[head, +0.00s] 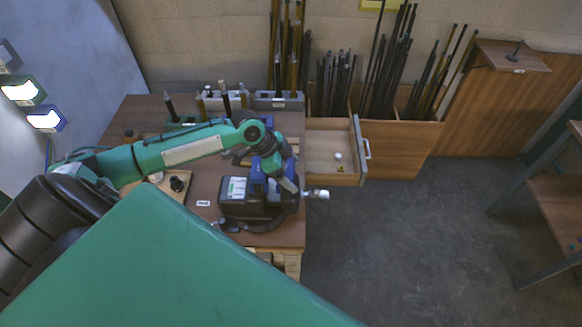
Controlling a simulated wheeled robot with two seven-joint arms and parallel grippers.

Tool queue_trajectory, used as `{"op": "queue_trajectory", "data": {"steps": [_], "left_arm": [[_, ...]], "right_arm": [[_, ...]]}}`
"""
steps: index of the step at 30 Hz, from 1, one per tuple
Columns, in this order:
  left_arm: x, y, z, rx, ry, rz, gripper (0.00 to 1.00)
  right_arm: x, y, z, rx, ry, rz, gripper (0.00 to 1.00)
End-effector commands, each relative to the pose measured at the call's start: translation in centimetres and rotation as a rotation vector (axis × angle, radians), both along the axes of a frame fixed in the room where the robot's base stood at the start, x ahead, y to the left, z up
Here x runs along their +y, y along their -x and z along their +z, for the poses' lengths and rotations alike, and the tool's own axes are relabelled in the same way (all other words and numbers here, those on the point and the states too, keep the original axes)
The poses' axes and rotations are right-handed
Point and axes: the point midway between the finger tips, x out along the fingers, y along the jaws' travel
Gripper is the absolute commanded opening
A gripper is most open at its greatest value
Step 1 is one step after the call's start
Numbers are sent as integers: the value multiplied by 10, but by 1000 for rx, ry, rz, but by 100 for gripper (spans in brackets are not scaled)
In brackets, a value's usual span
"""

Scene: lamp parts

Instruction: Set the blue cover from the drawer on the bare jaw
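My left gripper (288,184) reaches in from the left and points down at the dark vise (245,205) near the table's right edge. Its fingertips are small and crowded by blue parts (258,172) at the vise's top, so I cannot tell whether it is open or holds anything. I cannot tell a separate blue cover from these blue parts, nor pick out the bare jaw. The drawer (318,143) is pulled open to the right of the table. I see no blue piece in it. My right gripper is not in view.
A small white knob (338,156) and a brass-coloured bit lie in the drawer. A silver-ended handle (318,194) sticks out past the table edge. Grey holders (278,101) stand at the table's back. Rods lean along the wall.

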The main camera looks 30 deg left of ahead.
Motion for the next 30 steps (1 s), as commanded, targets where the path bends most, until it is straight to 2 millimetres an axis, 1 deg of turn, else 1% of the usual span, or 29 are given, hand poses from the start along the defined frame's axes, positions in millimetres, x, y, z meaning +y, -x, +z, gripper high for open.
{"op": "queue_trajectory", "data": {"steps": [1, 15, 19, 23, 26, 30], "left_arm": [[6, 5, -11, 26, -14, 7, 100], [8, 5, -10, 23, -21, 7, 100], [12, 5, -6, 21, -24, 9, 100], [18, 9, 7, 17, -26, 8, 100], [24, 13, 23, 12, -23, 6, 100], [33, 20, 48, 9, -19, 3, 100]], "right_arm": [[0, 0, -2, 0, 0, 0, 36], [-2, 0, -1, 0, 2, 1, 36], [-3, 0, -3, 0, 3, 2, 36], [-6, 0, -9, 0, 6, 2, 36], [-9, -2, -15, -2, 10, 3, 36], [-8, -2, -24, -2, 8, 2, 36]]}}
